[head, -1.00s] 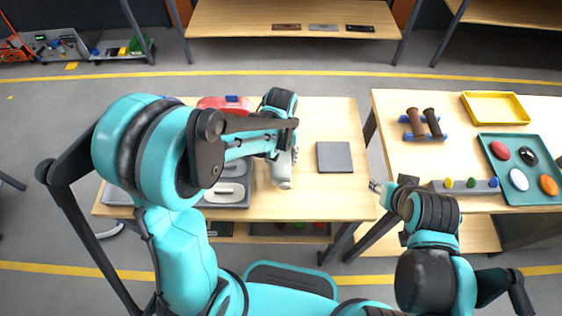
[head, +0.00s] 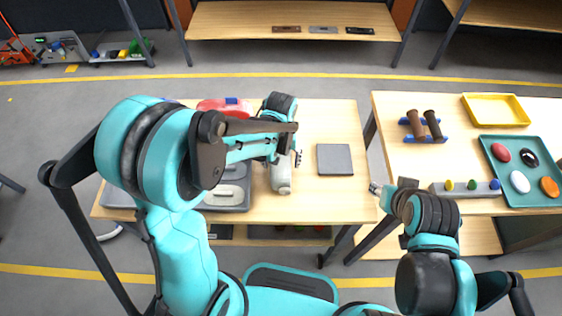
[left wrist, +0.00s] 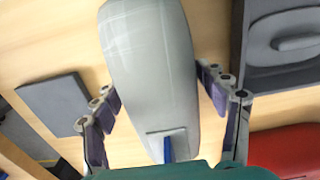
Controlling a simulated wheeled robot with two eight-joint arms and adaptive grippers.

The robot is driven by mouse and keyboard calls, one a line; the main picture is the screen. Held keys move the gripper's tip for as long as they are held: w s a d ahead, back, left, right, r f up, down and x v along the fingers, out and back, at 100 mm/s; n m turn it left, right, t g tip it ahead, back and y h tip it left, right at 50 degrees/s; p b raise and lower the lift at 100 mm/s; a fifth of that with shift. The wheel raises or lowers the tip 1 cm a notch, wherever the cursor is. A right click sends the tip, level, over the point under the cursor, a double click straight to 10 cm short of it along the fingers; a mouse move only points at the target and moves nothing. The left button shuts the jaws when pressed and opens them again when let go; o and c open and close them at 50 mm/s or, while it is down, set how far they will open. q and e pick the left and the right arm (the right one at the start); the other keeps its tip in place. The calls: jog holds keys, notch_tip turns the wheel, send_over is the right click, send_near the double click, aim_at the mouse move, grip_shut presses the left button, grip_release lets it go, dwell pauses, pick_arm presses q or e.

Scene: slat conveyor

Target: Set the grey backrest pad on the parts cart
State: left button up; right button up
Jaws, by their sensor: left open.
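The grey backrest pad (head: 281,178) is a long rounded grey piece lying on the light wood table, right of the dark tray. In the left wrist view the pad (left wrist: 150,70) fills the middle and shows a blue tab at its lower end. My left gripper (head: 284,158) is above the pad. Its open fingers (left wrist: 160,115) stand on either side of the pad, with gaps visible. My right gripper (head: 376,188) is near the left edge of the right table, away from the pad; its fingers are too small to read. No label marks the parts cart; the wood table (head: 330,112) has a caster below.
A flat dark grey square (head: 334,159) lies on the table right of the pad. The dark tray (head: 228,208) and a red pad (head: 222,106) are to the left. The right table holds a yellow tray (head: 495,109), a teal tray (head: 520,193) and a peg block (head: 464,188).

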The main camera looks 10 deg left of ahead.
pick_arm(q)
notch_tip(320, 180, up, 10)
jog(key=p, duration=0.3)
jog(key=shift+r, duration=0.25)
jog(key=shift+s+a+r, duration=0.1)
jog(key=shift+r, duration=0.5)
jog(key=s+a+r+m+t, duration=0.2)
jog(key=s+a+r+t, duration=0.4)
jog(key=s, duration=0.5)
jog(key=shift+a+t, duration=0.6)
jog(key=shift+a, duration=0.05)
jog(key=shift+f, duration=0.1)
